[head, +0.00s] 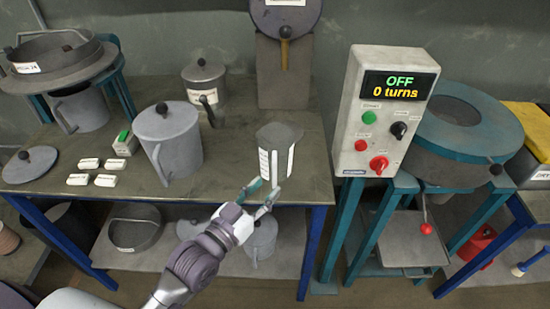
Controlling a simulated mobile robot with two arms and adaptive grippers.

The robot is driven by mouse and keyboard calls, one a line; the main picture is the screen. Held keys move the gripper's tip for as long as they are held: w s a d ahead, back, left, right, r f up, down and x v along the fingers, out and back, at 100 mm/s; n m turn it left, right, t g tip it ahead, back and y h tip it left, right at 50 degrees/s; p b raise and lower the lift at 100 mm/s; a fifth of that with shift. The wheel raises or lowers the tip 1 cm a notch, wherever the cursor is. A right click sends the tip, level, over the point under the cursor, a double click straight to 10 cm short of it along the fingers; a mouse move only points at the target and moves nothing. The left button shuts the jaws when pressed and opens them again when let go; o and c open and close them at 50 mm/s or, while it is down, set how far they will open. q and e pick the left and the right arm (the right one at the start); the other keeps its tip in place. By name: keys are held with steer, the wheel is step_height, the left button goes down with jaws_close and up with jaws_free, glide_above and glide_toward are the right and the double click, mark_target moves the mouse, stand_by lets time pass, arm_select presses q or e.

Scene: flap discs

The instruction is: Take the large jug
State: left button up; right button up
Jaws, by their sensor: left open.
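A grey jug (279,138) with a pointed rim and white scale strips stands upright near the front right of the workbench (225,170). It looks like the large jug. My left gripper (262,192) is open and empty, just in front of and below the jug, near the bench's front edge. I cannot tell whether its fingertips touch the jug. My right gripper is not in view.
A lidded grey pot (168,138) stands left of the jug, a smaller lidded pot (203,83) behind. White labels (90,163) and a loose lid (29,163) lie at left. A control box (382,112) reading OFF stands right. Vessels, including a grey one (262,240), sit on the lower shelf.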

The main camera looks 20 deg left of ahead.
mark_target(273, 177)
arm_select(q)
steer(key=w, duration=0.2)
steer(key=w+d+r, duration=0.1)
steer(key=shift+w+p, duration=0.4)
steer(key=shift+w+d, duration=0.15)
steer(key=shift+w, duration=0.3)
jaws_close()
